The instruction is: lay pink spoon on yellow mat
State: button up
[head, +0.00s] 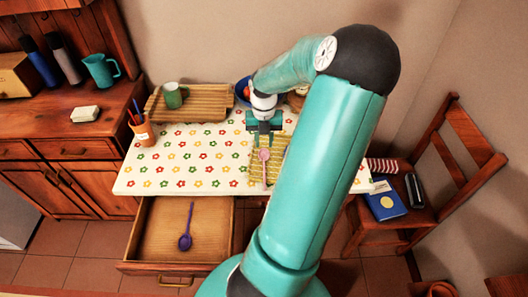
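The pink spoon (265,156) shows over the yellow patterned mat (282,142), its bowl toward the back and its handle pointing to the table's front edge. It appears to lie flat on the mat. My gripper (264,140) is just behind the spoon's bowl, pointing down, with its two fingers apart and nothing visible between them. A small gap seems to show between fingertips and bowl. My arm hides the mat's right side.
A pencil cup (143,133) stands at the left edge. A blue bowl (241,90) is behind my gripper. The open drawer (163,222) below holds a purple spoon (186,240).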

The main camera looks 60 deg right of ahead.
notch_tip(320, 180, up, 3)
jog(key=shift+d+f, duration=0.1)
jog(key=shift+w, duration=0.1)
jog(key=w+a+r+m+h, duration=0.1)
jog(key=w+a+r+m, duration=0.3)
jog(key=a, duration=0.4)
jog(key=w+a+r+m+h, duration=0.2)
jog(key=w+a+r+m, duration=0.15)
jog(key=a, duration=0.35)
jog(key=w+a+r+m+h, duration=0.1)
jog(key=w+a+r+m, duration=0.3)
jog(key=a, duration=0.4)
jog(key=s+a+r+m+t+y, duration=0.1)
jog(key=s+a+r+m+t, duration=0.1)
jog(key=a+m, duration=0.2)
jog(key=s+a+r+m+t+y, duration=0.1)
jog(key=s+a+r+m+t, duration=0.1)
jog(key=a, duration=0.7)
jog(key=s+a+r+m+t+y, duration=0.1)
jog(key=a+r+m+t, duration=0.1)
jog(key=a+r+m, duration=0.2)
jog(key=a+m, duration=0.2)
jog(key=a, duration=0.1)
jog(key=shift+s+a, duration=0.15)
jog(key=shift+s, duration=0.25)
